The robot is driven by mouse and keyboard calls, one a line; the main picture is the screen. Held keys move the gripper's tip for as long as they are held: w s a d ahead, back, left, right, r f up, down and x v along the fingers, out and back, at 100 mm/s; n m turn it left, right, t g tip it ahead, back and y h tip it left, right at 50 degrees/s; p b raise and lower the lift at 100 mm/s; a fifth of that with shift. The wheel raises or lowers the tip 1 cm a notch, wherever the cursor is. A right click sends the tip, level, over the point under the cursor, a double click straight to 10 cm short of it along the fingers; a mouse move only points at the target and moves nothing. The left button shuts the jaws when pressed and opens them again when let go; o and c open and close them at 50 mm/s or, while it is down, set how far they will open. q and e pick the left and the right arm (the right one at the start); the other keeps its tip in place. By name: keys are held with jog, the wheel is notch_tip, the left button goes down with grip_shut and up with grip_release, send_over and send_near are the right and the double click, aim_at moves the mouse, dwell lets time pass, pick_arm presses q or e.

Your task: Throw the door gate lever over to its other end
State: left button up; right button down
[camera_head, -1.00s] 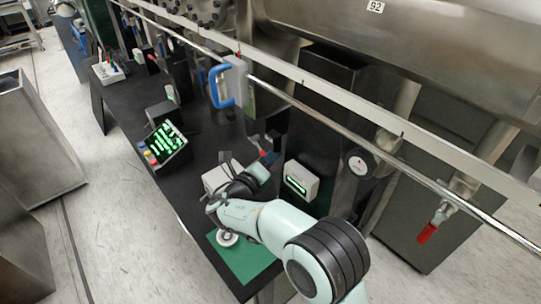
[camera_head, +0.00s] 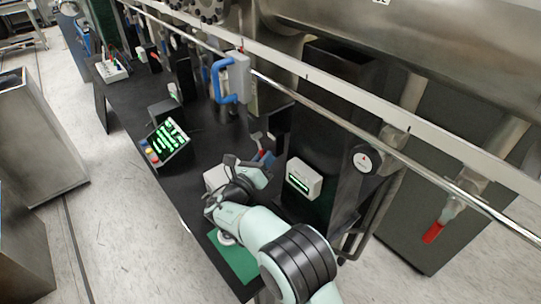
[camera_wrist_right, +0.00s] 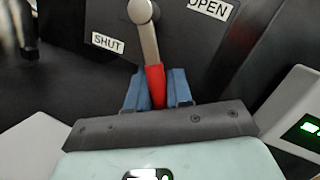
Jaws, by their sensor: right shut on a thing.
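The door gate lever (camera_wrist_right: 148,45) shows in the right wrist view as a grey arm with a red handle (camera_wrist_right: 155,80). It hangs down from a round pivot on a dark plate, between a SHUT label (camera_wrist_right: 107,42) on the left and an OPEN label (camera_wrist_right: 210,8) at upper right. My right gripper (camera_wrist_right: 157,96) has its blue fingers on both sides of the red handle, shut on it. In the head view my right gripper (camera_head: 265,160) is at the lever, which is small and partly hidden there. My left gripper is not in view.
A white box with a green display (camera_head: 303,179) stands close to the right of my gripper. A lit green panel (camera_head: 168,143) stands on the black bench (camera_head: 128,108), left of my arm. A blue handle (camera_head: 220,82) and a long rail (camera_head: 340,120) lie beyond.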

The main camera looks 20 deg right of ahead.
jog(key=shift+w+a+f+m+h, duration=0.2)
jog(key=shift+w+m+h, duration=0.25)
jog(key=shift+m, duration=0.45)
jog(key=shift+r, duration=0.1)
jog(key=c, duration=1.1)
grip_release()
jog(key=shift+a, duration=0.1)
jog(key=v, duration=1.3)
jog(key=shift+b, duration=0.45)
jog(key=shift+s, duration=0.15)
